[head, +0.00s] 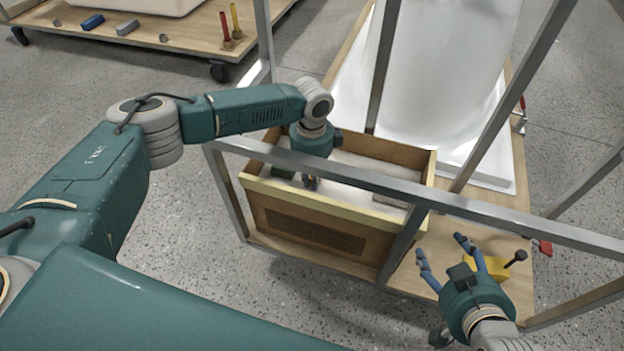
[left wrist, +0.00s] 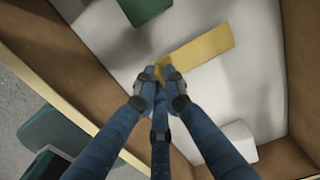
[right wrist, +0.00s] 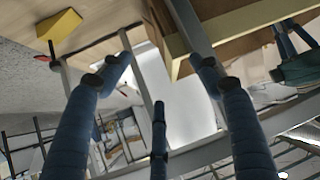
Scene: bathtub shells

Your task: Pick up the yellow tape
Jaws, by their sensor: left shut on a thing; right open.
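The yellow tape shows in the left wrist view as a flat yellow strip (left wrist: 203,54) inside the wooden box, over its pale floor. My left gripper (head: 311,183) reaches down into the box; its fingers are closed together on the near end of the strip, also seen in the left wrist view (left wrist: 164,82). I cannot tell whether the strip touches the floor. In the head view the strip is mostly hidden by the gripper and box wall. My right gripper (head: 440,246) is open and empty, outside the box at the right.
The wooden box (head: 310,218) stands on a wooden platform behind a metal frame rail (head: 400,184). A dark green piece (left wrist: 143,9) and a white piece (left wrist: 236,141) lie inside it. A yellow block (right wrist: 58,27) sits near my right gripper. A white tub shell (head: 440,80) stands behind.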

